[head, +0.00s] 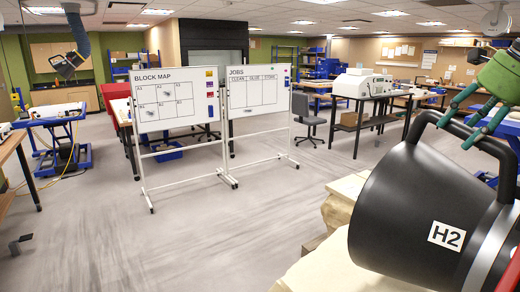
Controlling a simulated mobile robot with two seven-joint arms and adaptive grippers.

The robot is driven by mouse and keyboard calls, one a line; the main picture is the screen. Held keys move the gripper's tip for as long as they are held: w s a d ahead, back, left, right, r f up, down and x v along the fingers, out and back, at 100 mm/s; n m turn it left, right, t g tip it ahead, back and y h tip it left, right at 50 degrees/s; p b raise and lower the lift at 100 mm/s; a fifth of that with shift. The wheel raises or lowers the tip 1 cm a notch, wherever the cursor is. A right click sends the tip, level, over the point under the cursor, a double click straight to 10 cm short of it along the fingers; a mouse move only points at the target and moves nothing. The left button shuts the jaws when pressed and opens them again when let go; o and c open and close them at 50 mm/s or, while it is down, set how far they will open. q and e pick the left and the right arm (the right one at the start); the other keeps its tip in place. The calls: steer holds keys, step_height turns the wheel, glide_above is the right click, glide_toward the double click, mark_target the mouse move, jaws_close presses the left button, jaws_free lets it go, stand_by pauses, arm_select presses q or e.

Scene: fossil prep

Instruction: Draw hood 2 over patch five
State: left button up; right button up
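Hood 2 is the large black flared hood (400,212) at the lower right, close to me, with a white "H2" label on its side. Its black handle (424,122) arches over its upper end. My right gripper (453,137), green, is at that handle from above. Its two fingers are spread apart, and the handle bar passes by or between them; I cannot tell whether they touch it. The hood is tilted, with its wide mouth toward the lower left. Patch five cannot be made out. My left gripper is not in view.
A cream lumpy block (335,272) lies below the hood. A Block Map board (176,98) and a Jobs board (258,90) stand on white frames mid-room. A grey duct with a nozzle (72,63) hangs at upper left. The floor (200,240) in front is clear.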

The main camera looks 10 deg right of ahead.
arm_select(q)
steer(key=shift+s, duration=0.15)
arm_select(e)
steer(key=shift+c, duration=0.7)
jaws_close()
steer(key=shift+s, duration=0.2)
steer(key=s+b, duration=0.2)
steer(key=b, duration=0.1)
steer(key=shift+s+a+f, duration=0.2)
steer(key=shift+s+f, duration=0.1)
steer(key=shift+f, duration=0.05)
arm_select(q)
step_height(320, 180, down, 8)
steer(key=b, duration=0.5)
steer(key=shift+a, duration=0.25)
arm_select(e)
steer(key=s+a, duration=0.2)
steer(key=s, duration=1)
steer(key=shift+s+r, duration=0.35)
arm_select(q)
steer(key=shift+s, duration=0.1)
